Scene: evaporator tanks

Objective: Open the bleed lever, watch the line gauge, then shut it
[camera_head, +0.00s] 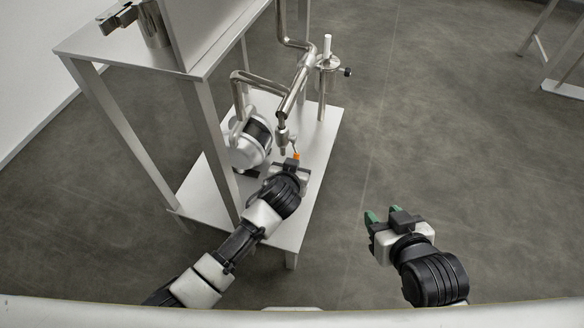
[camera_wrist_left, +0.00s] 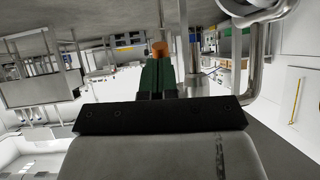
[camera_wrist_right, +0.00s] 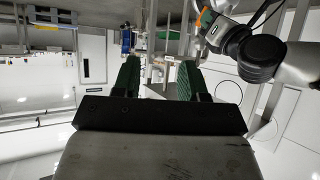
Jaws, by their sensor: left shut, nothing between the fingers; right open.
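A small orange piece (camera_head: 297,156), probably the bleed lever's grip, shows below the pipe's lower end. My left gripper (camera_head: 293,164) is right at it, with shut fingers and nothing between them. In the left wrist view the orange piece (camera_wrist_left: 160,48) stands just beyond the tips of the closed green fingers (camera_wrist_left: 157,68); I cannot tell whether they touch. The rest of the lever is hidden by my gripper. My right gripper (camera_head: 384,214) is open and empty over the floor, right of the stand; its spread fingers show in the right wrist view (camera_wrist_right: 157,78). I cannot make out the line gauge's face.
Bent metal pipes (camera_head: 291,100) run above the low shelf (camera_head: 316,150), beside a round silver and black pump-like unit (camera_head: 250,142). A post with a disc and black knob (camera_head: 347,71) stands at the shelf's far right.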

